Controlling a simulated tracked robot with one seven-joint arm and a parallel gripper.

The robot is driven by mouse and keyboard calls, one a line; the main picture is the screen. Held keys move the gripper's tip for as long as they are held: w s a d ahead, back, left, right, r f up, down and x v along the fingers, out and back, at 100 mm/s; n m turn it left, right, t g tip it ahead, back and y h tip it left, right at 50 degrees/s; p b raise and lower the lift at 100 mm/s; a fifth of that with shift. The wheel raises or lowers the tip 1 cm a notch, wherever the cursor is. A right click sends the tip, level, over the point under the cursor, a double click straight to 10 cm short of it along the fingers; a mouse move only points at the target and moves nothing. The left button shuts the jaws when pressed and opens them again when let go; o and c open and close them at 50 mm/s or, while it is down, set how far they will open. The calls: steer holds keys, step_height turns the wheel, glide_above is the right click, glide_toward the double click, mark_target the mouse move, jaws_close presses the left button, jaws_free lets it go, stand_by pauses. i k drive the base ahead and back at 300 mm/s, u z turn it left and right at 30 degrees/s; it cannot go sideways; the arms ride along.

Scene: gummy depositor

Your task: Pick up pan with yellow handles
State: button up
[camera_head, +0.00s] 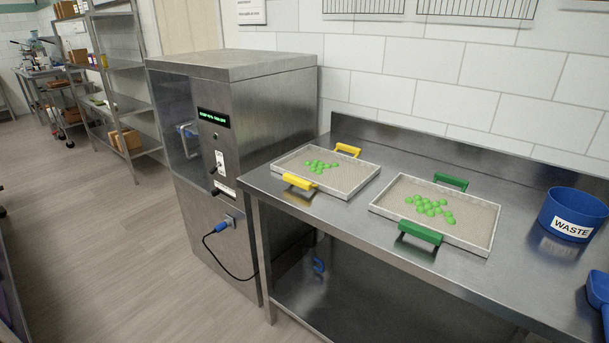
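The pan with yellow handles (345,184) sits flat on the left end of the steel table, next to the depositor machine. It is a shallow, light-coloured tray with a cluster of green gummies (320,166) in it. One yellow handle (299,182) is on its near side and another (348,149) on its far side. Both handles are uncovered. My gripper is not in view.
A similar pan with green handles (470,229), also holding green gummies, lies just right of it. A blue waste bin (572,214) and blue scoop (598,290) are farther right. The steel depositor (270,110) stands left of the table (345,222). Floor at left is clear.

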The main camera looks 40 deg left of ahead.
mark_target(336, 174)
steer(key=z, duration=1.1)
steer(key=i, duration=0.1)
steer(key=u, duration=2.55)
steer(key=k, duration=0.85)
steer(key=u, duration=0.2)
steer(key=i, duration=0.85)
steer(key=z, duration=0.05)
